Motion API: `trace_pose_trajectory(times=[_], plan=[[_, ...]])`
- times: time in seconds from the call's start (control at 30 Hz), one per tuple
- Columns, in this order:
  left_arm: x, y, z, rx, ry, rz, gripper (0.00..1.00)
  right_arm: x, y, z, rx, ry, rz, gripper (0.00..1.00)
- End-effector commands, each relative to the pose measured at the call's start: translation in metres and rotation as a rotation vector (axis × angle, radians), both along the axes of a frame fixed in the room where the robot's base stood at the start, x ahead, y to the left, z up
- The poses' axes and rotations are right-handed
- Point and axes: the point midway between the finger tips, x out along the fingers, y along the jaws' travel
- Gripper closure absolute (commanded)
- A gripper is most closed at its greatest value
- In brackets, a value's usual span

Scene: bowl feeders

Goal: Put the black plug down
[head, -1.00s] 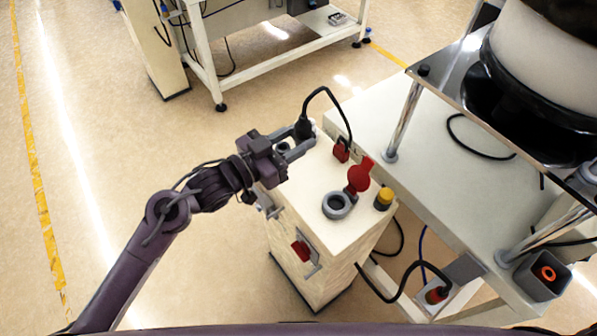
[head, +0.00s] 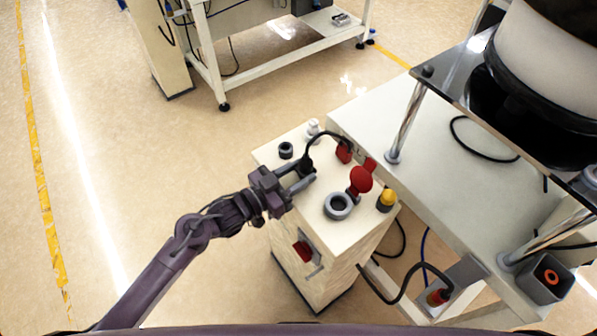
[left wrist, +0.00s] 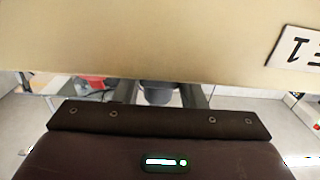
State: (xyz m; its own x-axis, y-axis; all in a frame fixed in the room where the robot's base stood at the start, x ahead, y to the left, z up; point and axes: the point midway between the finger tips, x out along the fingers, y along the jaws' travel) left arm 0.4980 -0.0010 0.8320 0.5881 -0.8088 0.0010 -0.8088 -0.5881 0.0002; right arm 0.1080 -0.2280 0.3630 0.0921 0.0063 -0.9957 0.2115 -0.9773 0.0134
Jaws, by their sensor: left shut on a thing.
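The black plug (head: 305,166) is between the fingers of my left gripper (head: 304,183) in the head view, over the top of the beige box (head: 290,175). My left gripper is shut on it. Its black cable arcs to a red connector (head: 344,151) at the box's right edge. I cannot tell whether the plug touches the box top. In the left wrist view, a dark part of the plug (left wrist: 158,94) shows between the two fingers; a beige surface hides the rest. My right gripper is not in view.
The box top carries a black ring (head: 286,150), a white knob (head: 313,128), a grey round socket (head: 338,205), a red cap (head: 361,180) and a yellow button (head: 386,201). A white table (head: 430,170) with a bowl feeder stands right. Floor at left is clear.

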Motion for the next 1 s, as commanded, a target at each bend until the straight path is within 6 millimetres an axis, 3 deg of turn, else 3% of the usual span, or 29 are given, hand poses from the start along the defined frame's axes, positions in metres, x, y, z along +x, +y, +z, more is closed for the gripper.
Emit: trace_pose_trajectory(times=[0.2,0.23,0.4,0.77,1.0], plan=[[0.0,0.0,-0.006,0.001,-0.001,0.0,0.92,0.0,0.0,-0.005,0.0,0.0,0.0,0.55],[0.0,0.0,-0.006,0.001,-0.001,0.0,0.6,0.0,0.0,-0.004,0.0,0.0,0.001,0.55],[0.0,0.0,-0.005,0.001,0.001,0.0,0.41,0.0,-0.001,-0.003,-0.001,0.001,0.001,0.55],[0.0,0.001,0.004,0.001,-0.001,0.0,0.41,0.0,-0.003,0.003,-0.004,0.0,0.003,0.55],[-0.028,0.038,-0.003,0.005,0.004,0.001,0.41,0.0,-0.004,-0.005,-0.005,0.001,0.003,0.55]])
